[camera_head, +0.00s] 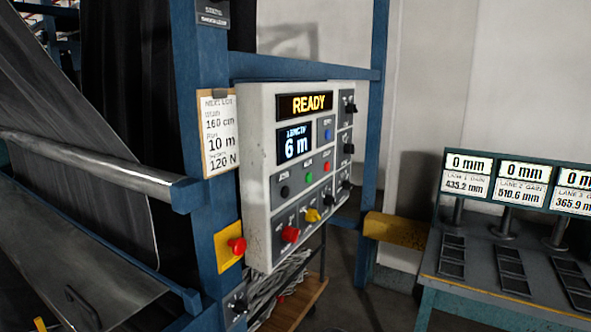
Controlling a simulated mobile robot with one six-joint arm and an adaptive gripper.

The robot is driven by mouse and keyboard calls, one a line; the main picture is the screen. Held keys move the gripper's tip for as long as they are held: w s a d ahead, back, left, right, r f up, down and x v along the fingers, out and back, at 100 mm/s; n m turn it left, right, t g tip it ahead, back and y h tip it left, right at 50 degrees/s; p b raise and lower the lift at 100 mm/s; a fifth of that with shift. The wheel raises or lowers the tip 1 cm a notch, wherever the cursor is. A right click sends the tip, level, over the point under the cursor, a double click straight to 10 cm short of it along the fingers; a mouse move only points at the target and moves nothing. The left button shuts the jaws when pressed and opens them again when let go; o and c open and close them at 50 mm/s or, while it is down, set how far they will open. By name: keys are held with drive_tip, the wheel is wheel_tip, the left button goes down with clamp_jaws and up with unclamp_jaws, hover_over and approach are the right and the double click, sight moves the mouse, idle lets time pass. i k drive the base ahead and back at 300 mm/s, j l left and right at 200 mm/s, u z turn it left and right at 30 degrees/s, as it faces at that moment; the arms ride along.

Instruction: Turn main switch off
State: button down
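A light grey control panel (257,194) is mounted on a blue frame in the middle of the view. Low on the panel are a red knob (290,234) and a yellow knob (312,215). Black switches (349,148) line its right side. A small dark switch box (237,304) sits low on the post. The small labels are too blurred to read, so I cannot tell which control is the main switch or its position. My gripper is not in view.
A red button (237,245) on a yellow plate juts from the blue post (200,100). A metal roller (100,165) and grey sheet stand at the left. A bench (480,275) with several mm displays is at the right. Floor shows between panel and bench.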

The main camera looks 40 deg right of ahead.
sight(290, 234)
drive_tip(key=l+z, duration=0.8)
drive_tip(key=z, duration=0.2)
